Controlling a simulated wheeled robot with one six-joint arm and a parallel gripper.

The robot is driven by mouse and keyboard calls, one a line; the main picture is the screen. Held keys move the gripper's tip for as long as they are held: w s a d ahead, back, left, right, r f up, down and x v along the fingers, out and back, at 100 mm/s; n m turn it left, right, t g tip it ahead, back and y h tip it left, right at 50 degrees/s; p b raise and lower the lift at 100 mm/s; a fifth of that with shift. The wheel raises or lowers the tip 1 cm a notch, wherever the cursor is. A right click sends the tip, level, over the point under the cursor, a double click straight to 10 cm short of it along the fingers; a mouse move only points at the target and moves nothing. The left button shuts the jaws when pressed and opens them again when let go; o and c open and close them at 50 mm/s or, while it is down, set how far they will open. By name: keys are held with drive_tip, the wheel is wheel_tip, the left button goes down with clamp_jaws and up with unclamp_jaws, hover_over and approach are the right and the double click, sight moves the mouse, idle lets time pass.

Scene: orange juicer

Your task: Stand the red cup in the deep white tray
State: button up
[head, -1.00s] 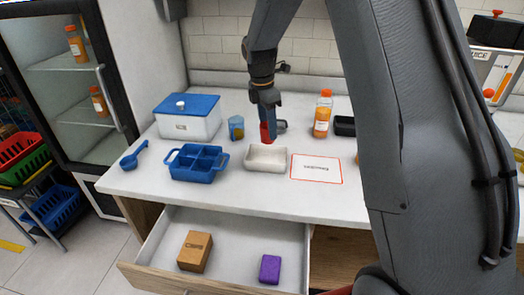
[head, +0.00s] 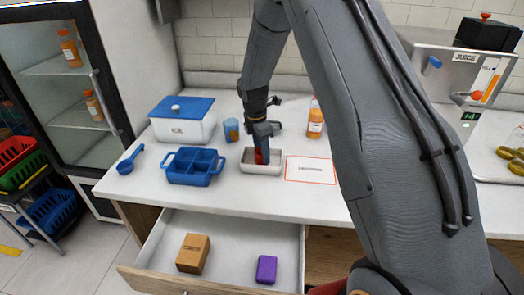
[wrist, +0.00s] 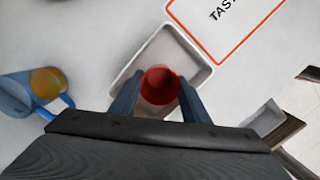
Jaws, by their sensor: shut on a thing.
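The red cup (wrist: 160,86) is between the two fingers of my gripper (wrist: 158,98) in the wrist view, and its open top faces the camera. In the head view the red cup (head: 260,157) looks upright and low inside the deep white tray (head: 278,168). My gripper (head: 262,150) is shut on it from above. The white tray (wrist: 200,72) surrounds the cup in the wrist view. I cannot tell whether the cup's base touches the tray floor.
A blue cup with orange content (wrist: 45,84) stands left of the tray. A blue divided tray (head: 195,168), a white box with blue lid (head: 182,122) and a bottle (head: 315,122) are nearby. A red-bordered card (head: 311,170) lies right. The drawer (head: 225,260) below is open.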

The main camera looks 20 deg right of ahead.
drive_tip(key=shift+f, duration=0.15)
drive_tip(key=o, duration=1)
wheel_tip(320, 180, up, 11)
drive_tip(key=a+b, duration=0.1)
drive_tip(key=b, duration=0.2)
drive_tip(key=s+m, duration=0.6)
drive_tip(key=s, duration=0.3)
drive_tip(key=s+f+m+y, duration=0.1)
drive_tip(key=s+m, duration=0.6)
drive_tip(key=s, duration=0.3)
drive_tip(key=s+d+m, duration=0.1)
drive_tip(key=s+m, duration=0.6)
drive_tip(key=s, duration=0.3)
drive_tip(key=shift+f+t, duration=0.35)
drive_tip(key=shift+t, duration=0.05)
